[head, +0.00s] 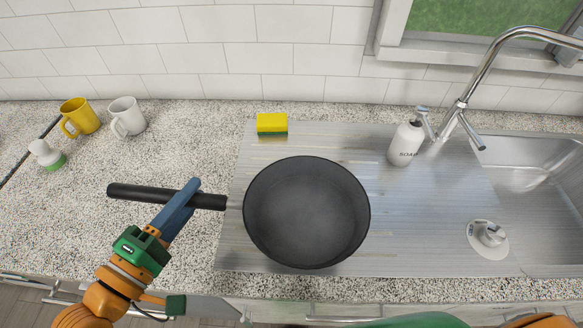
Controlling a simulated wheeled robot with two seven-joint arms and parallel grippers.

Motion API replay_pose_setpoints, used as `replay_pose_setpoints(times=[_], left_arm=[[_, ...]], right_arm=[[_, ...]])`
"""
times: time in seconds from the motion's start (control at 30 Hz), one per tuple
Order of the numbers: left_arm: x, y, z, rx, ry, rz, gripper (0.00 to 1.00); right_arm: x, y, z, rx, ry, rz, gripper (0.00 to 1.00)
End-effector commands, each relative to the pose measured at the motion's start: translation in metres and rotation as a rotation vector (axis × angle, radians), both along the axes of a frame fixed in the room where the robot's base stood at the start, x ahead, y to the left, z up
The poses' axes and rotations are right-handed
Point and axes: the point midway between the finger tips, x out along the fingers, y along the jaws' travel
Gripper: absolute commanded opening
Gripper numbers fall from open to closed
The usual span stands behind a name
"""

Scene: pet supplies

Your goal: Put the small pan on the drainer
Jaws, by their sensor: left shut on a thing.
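The small pan (306,213) is dark, round and empty, with its black handle (137,191) pointing left. The pan's bowl is over the left part of the metal drainer (410,225). I cannot tell whether its base touches the drainer or is just above it. My left gripper (188,194) is shut on the pan's handle, over the speckled counter left of the drainer. My right gripper is not in view; only a part of my right arm shows at the bottom right edge.
A yellow and green sponge (272,124) lies at the drainer's back left. A white soap bottle (406,141) stands by the tap (468,100). The sink (540,185) is at right.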

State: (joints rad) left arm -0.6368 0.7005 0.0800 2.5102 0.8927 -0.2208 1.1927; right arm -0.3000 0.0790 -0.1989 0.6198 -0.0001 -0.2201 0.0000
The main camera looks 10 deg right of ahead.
Motion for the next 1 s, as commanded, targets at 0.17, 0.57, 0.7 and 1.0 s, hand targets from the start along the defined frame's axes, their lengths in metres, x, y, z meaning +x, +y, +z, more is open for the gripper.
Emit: replay_pose_setpoints(times=[0.17,0.57,0.7,1.0], left_arm=[[0.025,-0.019,-0.023,-0.011,-0.015,0.001,0.0],[0.094,-0.074,-0.079,-0.006,0.002,0.0,0.0],[0.105,-0.083,-0.094,-0.004,0.001,0.0,0.0],[0.109,-0.085,-0.129,-0.004,-0.002,0.001,0.0]], right_arm=[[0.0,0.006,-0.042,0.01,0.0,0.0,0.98],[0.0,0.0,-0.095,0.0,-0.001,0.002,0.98],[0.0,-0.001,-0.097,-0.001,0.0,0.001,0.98],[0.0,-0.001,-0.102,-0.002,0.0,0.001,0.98]])
